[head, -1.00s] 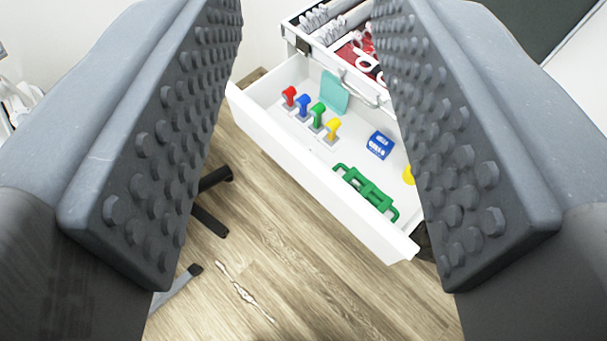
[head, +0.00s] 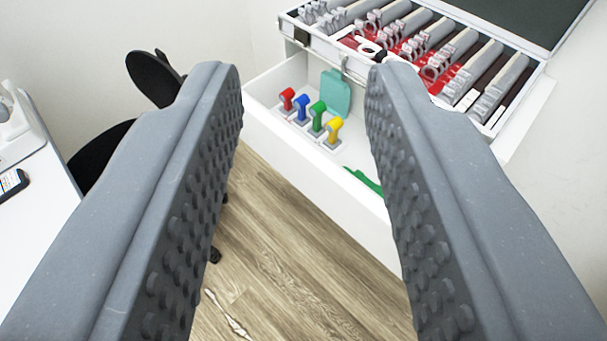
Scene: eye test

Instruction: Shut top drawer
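The white drawer (head: 325,192) is pulled open below an open case, and its front panel faces the lower left. Inside it I see red, blue, green and yellow pegs (head: 318,118), a teal piece (head: 336,92) and part of a green piece (head: 362,180). My gripper (head: 303,85) is open and empty, with its two studded fingers wide apart. The drawer shows between the fingers and beyond them; I cannot see contact. The right finger hides the drawer's right part and more of its contents.
An open case (head: 420,50) with grey tools on red lining stands on top of the cabinet. A black chair (head: 152,80) is behind the left finger. A white desk (head: 40,235) with a phone (head: 12,184) is at the left.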

